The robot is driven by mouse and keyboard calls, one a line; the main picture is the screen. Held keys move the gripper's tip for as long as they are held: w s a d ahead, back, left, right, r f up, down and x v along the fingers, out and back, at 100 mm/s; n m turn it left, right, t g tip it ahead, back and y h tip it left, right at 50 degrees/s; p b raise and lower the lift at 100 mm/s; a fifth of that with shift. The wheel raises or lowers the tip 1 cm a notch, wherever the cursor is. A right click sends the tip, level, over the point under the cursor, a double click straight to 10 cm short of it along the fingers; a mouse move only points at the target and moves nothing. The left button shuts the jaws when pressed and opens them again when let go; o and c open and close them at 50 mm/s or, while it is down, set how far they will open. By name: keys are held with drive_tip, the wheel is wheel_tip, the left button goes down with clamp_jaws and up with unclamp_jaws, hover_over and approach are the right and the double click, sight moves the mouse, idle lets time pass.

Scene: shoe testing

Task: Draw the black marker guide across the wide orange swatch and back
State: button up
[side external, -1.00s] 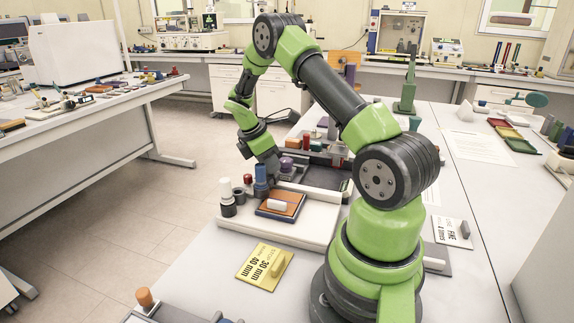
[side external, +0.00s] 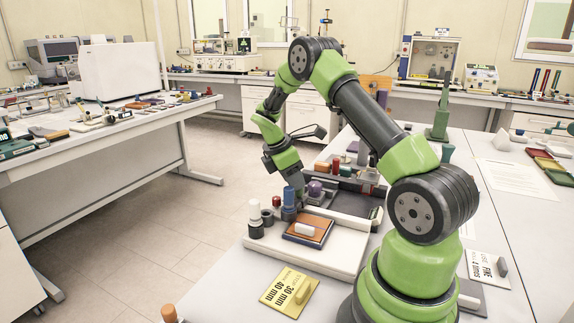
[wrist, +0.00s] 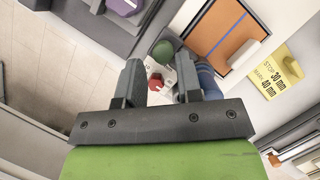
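The wide orange swatch (side external: 318,228) lies on a white board in the side view, with a small white block on it. The wrist view shows the orange swatch (wrist: 222,32) at the upper right, crossed by a thin blue line. My gripper (wrist: 161,72) points down with its fingers apart and nothing visibly held. It is above a row of capped cylinders left of the swatch. A red cap (wrist: 156,82) shows between the fingers. A blue-topped cylinder (side external: 289,196) stands close to my gripper (side external: 298,188). I cannot tell which dark cylinder is the black marker guide.
A white-topped dark cylinder (side external: 255,218) stands at the board's left corner. A yellow card (side external: 288,291) marked 30 mm and 40 mm lies in front of the board (side external: 310,261). A dark tray with a purple piece (side external: 315,187) stands behind.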

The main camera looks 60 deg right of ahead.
drive_tip(key=v, duration=0.7)
drive_tip(key=shift+r, duration=0.3)
drive_tip(key=shift+w+a, duration=0.1)
drive_tip(key=shift+o, duration=1.4)
drive_tip(key=s+d+m+t+y, duration=0.3)
drive_tip(key=m+y, duration=0.1)
wheel_tip(320, 180, down, 9)
drive_tip(key=shift+s+f, duration=0.1)
drive_tip(key=shift+s, duration=0.05)
clamp_jaws()
